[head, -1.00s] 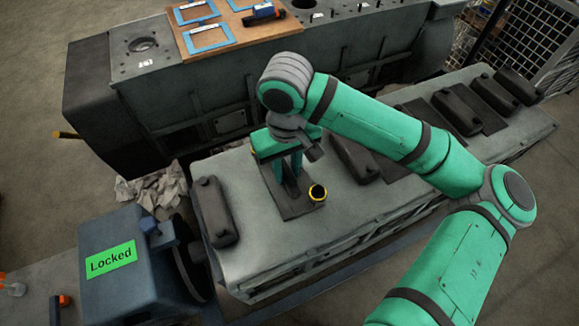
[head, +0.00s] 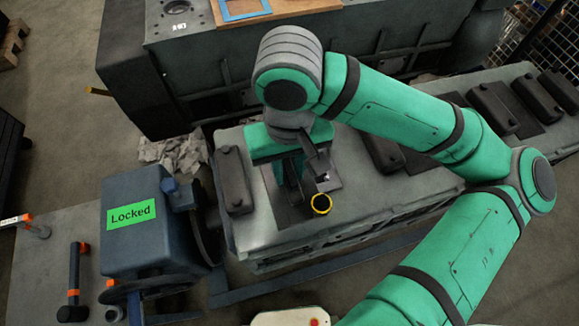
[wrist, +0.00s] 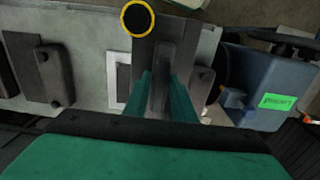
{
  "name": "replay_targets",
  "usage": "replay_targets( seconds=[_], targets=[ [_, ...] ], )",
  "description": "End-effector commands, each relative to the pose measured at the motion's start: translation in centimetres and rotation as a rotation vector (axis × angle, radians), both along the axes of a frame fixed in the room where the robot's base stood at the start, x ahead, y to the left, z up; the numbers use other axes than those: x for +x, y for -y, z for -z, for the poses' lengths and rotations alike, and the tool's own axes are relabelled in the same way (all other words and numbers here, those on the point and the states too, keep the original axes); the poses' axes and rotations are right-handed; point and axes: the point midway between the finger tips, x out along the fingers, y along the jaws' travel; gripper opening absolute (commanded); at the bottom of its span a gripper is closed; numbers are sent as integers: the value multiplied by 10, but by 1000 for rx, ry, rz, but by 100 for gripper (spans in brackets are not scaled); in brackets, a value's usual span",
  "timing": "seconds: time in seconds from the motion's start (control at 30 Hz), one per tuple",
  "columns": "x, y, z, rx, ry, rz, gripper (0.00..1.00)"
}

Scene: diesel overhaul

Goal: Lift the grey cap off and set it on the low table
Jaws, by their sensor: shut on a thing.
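The grey cap (head: 292,207) is a dark plate with a raised ridge, on the long grey engine block (head: 365,208) in the head view. My gripper (head: 292,172) points down and is shut on the ridge. In the wrist view, both fingers (wrist: 160,98) flank the ridge of the cap (wrist: 163,62). A low grey table (head: 35,268) is at lower left.
Other dark covers (head: 234,180) (head: 492,108) line the block. A blue machine with a green "Locked" label (head: 131,214) stands left of it. A hammer-like tool (head: 74,280) lies on the low table. Crumpled rags (head: 175,153) lie behind.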

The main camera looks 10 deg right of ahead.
Motion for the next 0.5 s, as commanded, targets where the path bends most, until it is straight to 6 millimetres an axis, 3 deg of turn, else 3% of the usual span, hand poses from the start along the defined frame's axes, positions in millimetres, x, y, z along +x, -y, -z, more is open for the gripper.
replay_targets(
  seconds=[0.5],
  targets=[
    [0,3,-13,0,2,9,0]
  ],
)
